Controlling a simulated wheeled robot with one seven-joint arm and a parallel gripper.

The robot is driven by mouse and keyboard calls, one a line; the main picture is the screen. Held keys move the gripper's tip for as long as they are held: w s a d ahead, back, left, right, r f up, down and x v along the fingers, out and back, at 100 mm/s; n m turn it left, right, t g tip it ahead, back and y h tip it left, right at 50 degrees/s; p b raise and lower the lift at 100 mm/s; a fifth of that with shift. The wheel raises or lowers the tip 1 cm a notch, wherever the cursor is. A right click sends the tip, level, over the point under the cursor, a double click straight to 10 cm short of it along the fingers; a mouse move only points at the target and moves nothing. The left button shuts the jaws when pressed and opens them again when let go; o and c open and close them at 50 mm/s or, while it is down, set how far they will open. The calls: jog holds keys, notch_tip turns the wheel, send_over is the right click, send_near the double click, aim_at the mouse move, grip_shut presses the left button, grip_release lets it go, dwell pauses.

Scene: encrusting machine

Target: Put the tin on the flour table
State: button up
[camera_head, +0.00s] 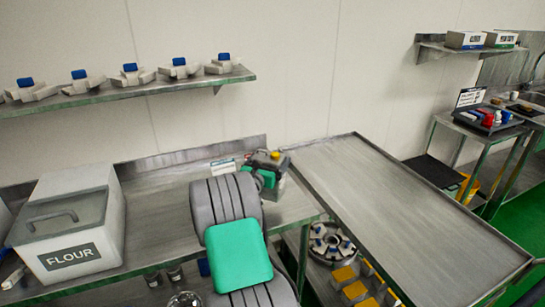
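The flour table (160,205) is the steel bench on the left with a white bin marked FLOUR (72,225) on it. My grey ribbed arm with a green pad crosses the table's right part. My gripper (268,160) is at the arm's far end, near the back right corner of the table. Its fingers are too small and covered to tell whether they are open or shut. I cannot make out a tin for certain. A small white and green item (222,166) sits at the table's back edge, left of my gripper.
A bare steel table (400,210) stands to the right. A wall shelf (130,90) with several blue-topped parts hangs above. Cans (175,274), a round metal part (331,243) and yellow blocks (355,290) lie on lower shelves. The flour table is clear between bin and arm.

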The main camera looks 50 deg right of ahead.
jog(key=shift+w+d+f, duration=0.3)
jog(key=shift+w+f, duration=0.05)
jog(key=shift+f, duration=0.5)
jog(key=shift+w+d+f, duration=0.25)
jog(key=shift+w+f, duration=0.05)
jog(key=shift+f, duration=0.6)
jog(key=shift+w+d+f, duration=0.3)
jog(key=shift+w+f, duration=0.05)
jog(key=shift+f, duration=0.5)
jog(key=shift+f, duration=0.15)
jog(key=o, duration=1.7)
jog(key=shift+s+f, duration=0.1)
jog(key=shift+f, duration=0.15)
jog(key=shift+a, duration=0.1)
